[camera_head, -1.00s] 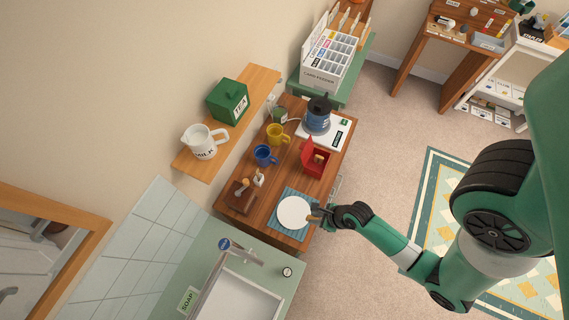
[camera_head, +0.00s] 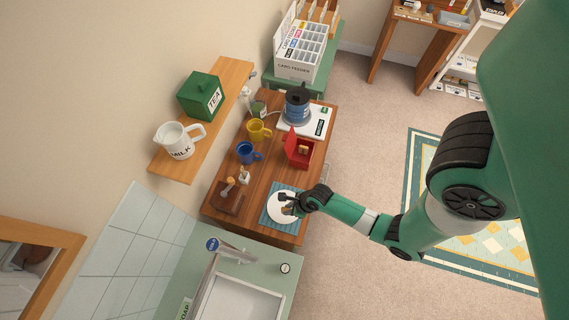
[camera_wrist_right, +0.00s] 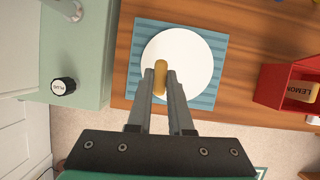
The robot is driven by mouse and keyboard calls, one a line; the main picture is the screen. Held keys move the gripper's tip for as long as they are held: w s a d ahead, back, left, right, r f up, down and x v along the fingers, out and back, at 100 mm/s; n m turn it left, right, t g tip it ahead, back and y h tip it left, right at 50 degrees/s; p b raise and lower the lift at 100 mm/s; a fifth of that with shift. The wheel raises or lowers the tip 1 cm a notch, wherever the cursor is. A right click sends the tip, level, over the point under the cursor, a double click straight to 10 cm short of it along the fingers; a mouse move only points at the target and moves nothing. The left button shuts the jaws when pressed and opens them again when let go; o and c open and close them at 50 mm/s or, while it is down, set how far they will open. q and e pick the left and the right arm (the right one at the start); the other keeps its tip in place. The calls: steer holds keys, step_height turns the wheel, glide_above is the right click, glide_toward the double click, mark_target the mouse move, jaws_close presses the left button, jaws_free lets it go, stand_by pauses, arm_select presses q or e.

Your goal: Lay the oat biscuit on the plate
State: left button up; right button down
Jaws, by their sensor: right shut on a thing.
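The white plate (camera_head: 281,208) lies on a blue ribbed mat (camera_head: 267,213) at the near end of the wooden counter. It also shows in the right wrist view (camera_wrist_right: 190,62). My right gripper (camera_head: 287,204) is over the right part of the plate in the head view. In the right wrist view my right gripper (camera_wrist_right: 160,82) is shut on the oat biscuit (camera_wrist_right: 160,80), a golden-brown piece seen edge-on between the fingertips. My left gripper is not in view.
Blue (camera_head: 248,152) and yellow (camera_head: 258,131) mugs and a dark wooden stand (camera_head: 230,196) are nearby. A sink (camera_head: 238,298) lies on the near side.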

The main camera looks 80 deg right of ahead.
mark_target(285, 210)
steer(key=shift+w+d+f, duration=0.25)
steer(key=shift+w+f, duration=0.45)
steer(key=shift+f, duration=0.1)
steer(key=shift+w+d+f+b, duration=0.15)
steer(key=shift+f+b, duration=0.8)
steer(key=shift+f, duration=0.8)
steer(key=shift+f, duration=0.1)
steer(key=c, duration=0.8)
jaws_free()
steer(key=shift+c, duration=0.2)
